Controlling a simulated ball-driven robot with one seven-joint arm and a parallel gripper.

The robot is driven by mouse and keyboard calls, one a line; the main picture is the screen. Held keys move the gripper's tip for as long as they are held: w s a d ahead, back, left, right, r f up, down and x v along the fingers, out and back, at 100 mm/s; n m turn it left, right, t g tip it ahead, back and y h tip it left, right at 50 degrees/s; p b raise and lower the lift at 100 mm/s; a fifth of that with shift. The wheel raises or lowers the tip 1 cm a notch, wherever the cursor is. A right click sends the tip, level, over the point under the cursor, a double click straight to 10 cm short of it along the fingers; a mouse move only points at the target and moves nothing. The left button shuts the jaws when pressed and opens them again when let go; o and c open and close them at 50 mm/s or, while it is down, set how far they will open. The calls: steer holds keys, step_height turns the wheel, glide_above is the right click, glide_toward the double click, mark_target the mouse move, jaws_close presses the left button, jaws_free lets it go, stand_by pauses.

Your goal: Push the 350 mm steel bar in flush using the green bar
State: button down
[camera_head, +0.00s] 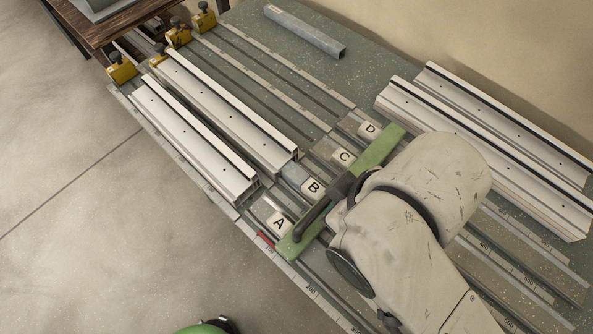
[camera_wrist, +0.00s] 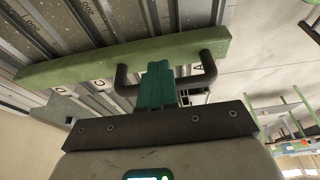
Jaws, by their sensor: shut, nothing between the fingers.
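The green bar (camera_head: 378,150) lies across the lanes near the tags A to D; its dark handle (camera_head: 312,218) faces my arm. It also shows in the wrist view (camera_wrist: 75,65), with the handle (camera_wrist: 124,82) on its near side. My gripper (camera_wrist: 157,75) is shut, its teal fingers at the middle of the handle; whether they touch it I cannot tell. A grey steel bar end (camera_head: 295,173) shows between the profile end in lane B and tag B (camera_head: 312,187). Another grey steel bar (camera_head: 305,31) lies loose at the back. Lengths are not readable.
Two white profiles lie in lanes A (camera_head: 190,140) and B (camera_head: 225,110), running toward yellow clamps (camera_head: 122,68). Two more profiles (camera_head: 490,140) lie at the right. Lanes C and D hold no profile. A red mark (camera_head: 266,240) is at the bench's front edge.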

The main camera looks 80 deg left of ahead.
mark_target(320, 201)
steer(key=shift+s+a+p, duration=0.2)
steer(key=shift+s+a, duration=0.35)
steer(key=shift+a, duration=0.3)
steer(key=shift+s+a+p, duration=0.2)
steer(key=shift+s+a, duration=0.35)
steer(key=shift+a, duration=0.25)
steer(key=shift+s+a, duration=0.3)
steer(key=shift+a, duration=0.15)
steer(key=shift+w+d+r+p, duration=0.1)
steer(key=shift+w+d+p, duration=0.3)
steer(key=shift+d, duration=0.25)
step_height(320, 201, up, 7)
steer(key=p, duration=0.6)
